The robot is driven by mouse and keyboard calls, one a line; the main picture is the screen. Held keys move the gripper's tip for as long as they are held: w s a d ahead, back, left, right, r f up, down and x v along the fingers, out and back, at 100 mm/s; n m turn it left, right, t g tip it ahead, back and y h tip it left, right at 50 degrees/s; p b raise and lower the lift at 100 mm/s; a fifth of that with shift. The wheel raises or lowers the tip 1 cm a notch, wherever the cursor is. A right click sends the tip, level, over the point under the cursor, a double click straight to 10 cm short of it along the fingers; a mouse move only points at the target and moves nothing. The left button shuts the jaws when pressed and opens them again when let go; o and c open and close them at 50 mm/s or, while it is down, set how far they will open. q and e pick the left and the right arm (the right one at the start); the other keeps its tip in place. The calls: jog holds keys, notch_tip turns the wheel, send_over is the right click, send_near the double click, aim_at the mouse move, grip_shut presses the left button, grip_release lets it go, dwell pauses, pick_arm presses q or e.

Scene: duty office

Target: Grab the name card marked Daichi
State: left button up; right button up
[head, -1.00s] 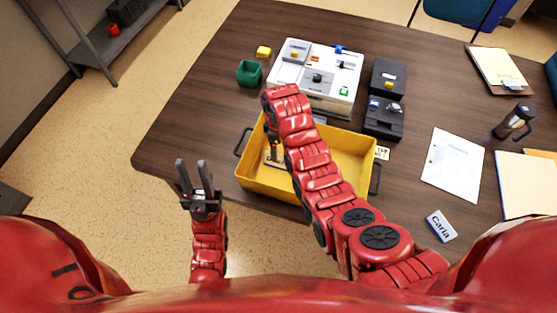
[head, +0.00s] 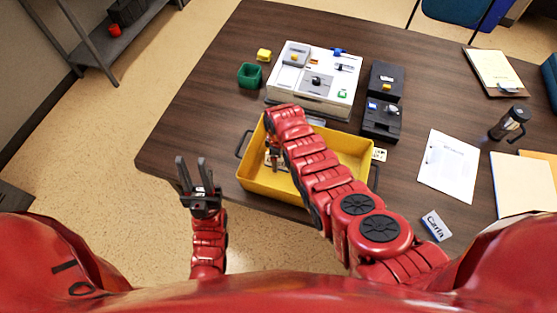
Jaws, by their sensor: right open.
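A name card (head: 435,225) lies on the table at the lower right, and its text reads Carla. A whitish card (head: 283,161) lies inside the yellow tray (head: 262,187), mostly hidden by my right arm, and its text cannot be read. No card reading Daichi can be made out. My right gripper (head: 273,158) points down into the left part of the tray, open, partly hidden behind its own arm; whether it touches the card cannot be told. My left gripper (head: 191,170) is open and empty, off the table's front edge, left of the tray.
A white device (head: 337,75) and a black device (head: 381,121) stand behind the tray. A green cup (head: 249,76) and a yellow block (head: 263,55) are at the back left. Papers (head: 449,166) and a French press (head: 509,123) are at the right. The table's left part is clear.

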grip_shut()
dwell(0.4)
jog(key=shift+r, duration=0.1)
